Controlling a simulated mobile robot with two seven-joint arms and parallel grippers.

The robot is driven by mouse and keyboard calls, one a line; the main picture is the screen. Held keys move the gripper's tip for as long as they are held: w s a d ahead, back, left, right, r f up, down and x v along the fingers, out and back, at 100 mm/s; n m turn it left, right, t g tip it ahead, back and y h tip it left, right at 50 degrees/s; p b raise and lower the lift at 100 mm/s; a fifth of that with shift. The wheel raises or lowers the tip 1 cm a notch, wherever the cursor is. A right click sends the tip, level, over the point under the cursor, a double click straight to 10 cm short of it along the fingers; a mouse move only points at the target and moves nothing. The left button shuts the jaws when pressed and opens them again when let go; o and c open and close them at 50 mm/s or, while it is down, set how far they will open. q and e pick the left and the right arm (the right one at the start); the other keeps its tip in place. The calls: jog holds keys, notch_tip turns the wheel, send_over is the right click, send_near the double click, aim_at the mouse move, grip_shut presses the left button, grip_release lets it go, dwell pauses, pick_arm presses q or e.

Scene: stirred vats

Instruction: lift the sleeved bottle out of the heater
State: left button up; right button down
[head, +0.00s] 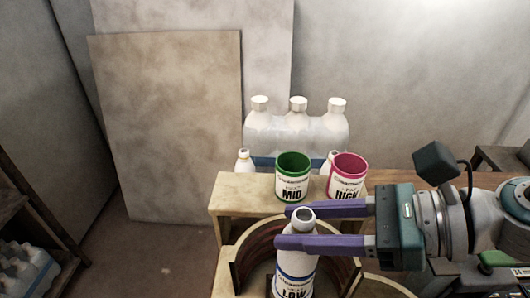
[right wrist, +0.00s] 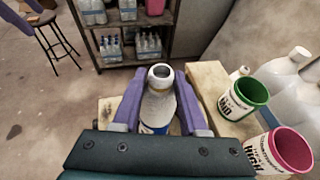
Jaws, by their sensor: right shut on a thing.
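The sleeved bottle (head: 297,264) is white and upright, with an open grey mouth, a blue band and the word LOW on its lower part. It also shows in the right wrist view (right wrist: 158,104). My right gripper (head: 285,228) reaches in from the right, its purple fingers shut on the bottle's upper part just below the mouth. The heater (head: 243,262) is a wooden box with a round brown-lined opening around the bottle. The bottle's base is cut off by the head view's lower edge, so its height in the heater cannot be told.
A green MID sleeve (head: 292,177) and a pink HIGH sleeve (head: 347,176) stand on the ledge behind the heater. Large clear bottles (head: 298,130) with white caps stand behind them. A shelf with bottles (right wrist: 125,40) is across the room. Floor left of the heater is clear.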

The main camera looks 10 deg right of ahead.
jog(key=shift+r+p, duration=3.85)
jog(key=shift+r, duration=0.95)
jog(key=s+a+p, duration=0.2)
jog(key=s+a, duration=0.1)
jog(key=s, duration=0.9)
jog(key=shift+s+a+p, duration=0.25)
jog(key=shift+a+p, duration=0.05)
jog(key=shift+a, duration=0.05)
jog(key=shift+w, duration=0.1)
